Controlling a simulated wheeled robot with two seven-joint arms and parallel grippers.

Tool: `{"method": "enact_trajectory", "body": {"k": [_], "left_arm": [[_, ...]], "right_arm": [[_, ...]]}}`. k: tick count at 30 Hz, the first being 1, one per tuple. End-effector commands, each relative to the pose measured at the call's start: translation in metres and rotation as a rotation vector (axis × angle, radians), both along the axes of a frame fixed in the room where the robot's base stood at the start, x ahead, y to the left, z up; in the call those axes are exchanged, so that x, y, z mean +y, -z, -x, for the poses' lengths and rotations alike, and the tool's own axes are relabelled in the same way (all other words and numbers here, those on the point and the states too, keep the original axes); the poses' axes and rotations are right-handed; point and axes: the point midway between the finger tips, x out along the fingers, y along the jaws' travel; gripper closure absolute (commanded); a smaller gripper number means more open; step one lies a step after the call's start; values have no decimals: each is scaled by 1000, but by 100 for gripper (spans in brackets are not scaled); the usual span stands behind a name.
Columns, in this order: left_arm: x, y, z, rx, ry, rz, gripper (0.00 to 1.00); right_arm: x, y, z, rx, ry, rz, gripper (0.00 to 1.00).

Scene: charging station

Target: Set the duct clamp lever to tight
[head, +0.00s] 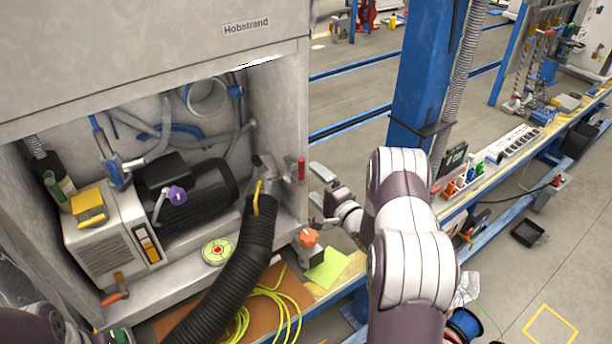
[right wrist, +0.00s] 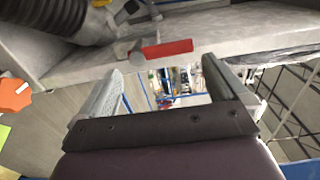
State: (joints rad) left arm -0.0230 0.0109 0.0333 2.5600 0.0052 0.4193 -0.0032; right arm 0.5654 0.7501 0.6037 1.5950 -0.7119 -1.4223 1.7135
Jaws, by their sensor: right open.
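A lever with a red grip (head: 301,168) stands upright at the right edge of the cabinet opening. In the right wrist view the red grip (right wrist: 166,49) lies nearly level, ahead of the fingertips, on a grey metal fitting. A black ribbed duct (head: 245,255) rises to a port inside the cabinet, with a yellow strip (head: 257,198) near its upper end. I cannot tell for sure which of these is the clamp lever. My right gripper (head: 318,194) is open and empty, just right of the red grip; its fingers also show in the wrist view (right wrist: 160,70). My left gripper is not in view.
The grey cabinet (head: 150,60) frames the opening with its walls and top. A black motor (head: 200,195) sits inside. An orange-topped object (head: 309,237) and yellow cable (head: 285,305) lie below. A blue post (head: 425,75) stands behind my right arm.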

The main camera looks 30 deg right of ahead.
Motion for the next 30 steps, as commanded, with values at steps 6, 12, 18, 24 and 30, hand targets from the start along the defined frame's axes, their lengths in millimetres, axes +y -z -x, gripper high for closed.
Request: {"method": "enact_trajectory", "body": {"k": [6, 12, 18, 24, 30], "left_arm": [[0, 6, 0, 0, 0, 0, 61], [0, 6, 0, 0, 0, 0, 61], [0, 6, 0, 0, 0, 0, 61], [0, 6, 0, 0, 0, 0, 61], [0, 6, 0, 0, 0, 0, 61]], "right_arm": [[-8, 1, 49, 1, 4, -1, 0], [-9, 0, 63, 0, 1, -1, 0], [-9, 0, 63, 0, 0, -1, 0], [-9, 0, 63, 0, 0, -1, 0], [-16, 37, 67, 147, 20, 246, 0]]}}
